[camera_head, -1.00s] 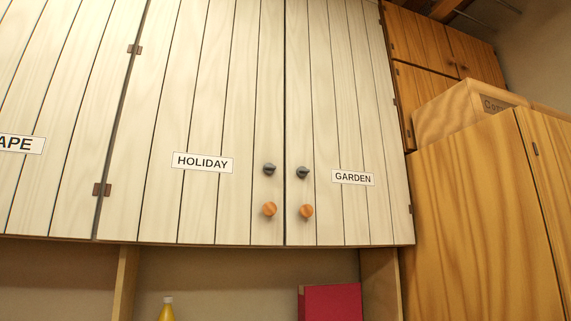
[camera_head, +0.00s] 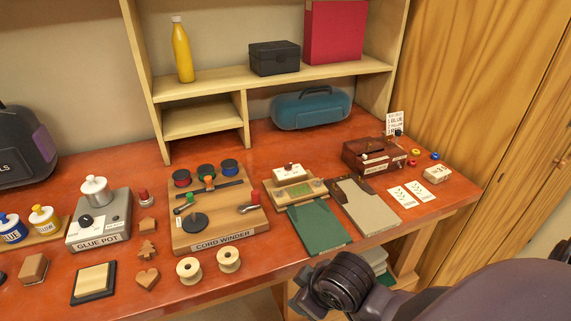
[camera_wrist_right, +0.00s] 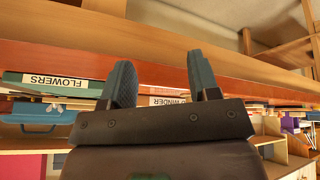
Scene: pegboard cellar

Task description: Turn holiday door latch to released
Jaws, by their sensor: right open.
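The holiday door and its latch do not show in either view now. In the right wrist view my right gripper (camera_wrist_right: 163,82) is open, its two dark fingers apart with nothing between them. A reddish-brown bench edge passes behind the fingers there. In the head view my right arm comes in at the lower right, in front of the bench's front edge; its fingers cannot be made out there. My left gripper is not in view.
The red-brown workbench (camera_head: 330,143) is crowded. It bears a glue pot stand (camera_head: 101,222), a cord winder board (camera_head: 218,227), a green mat (camera_head: 318,225) and a brown box (camera_head: 372,153). Behind are a blue case (camera_head: 311,108) and shelf unit (camera_head: 208,88); a wooden cabinet (camera_head: 470,80) stands right.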

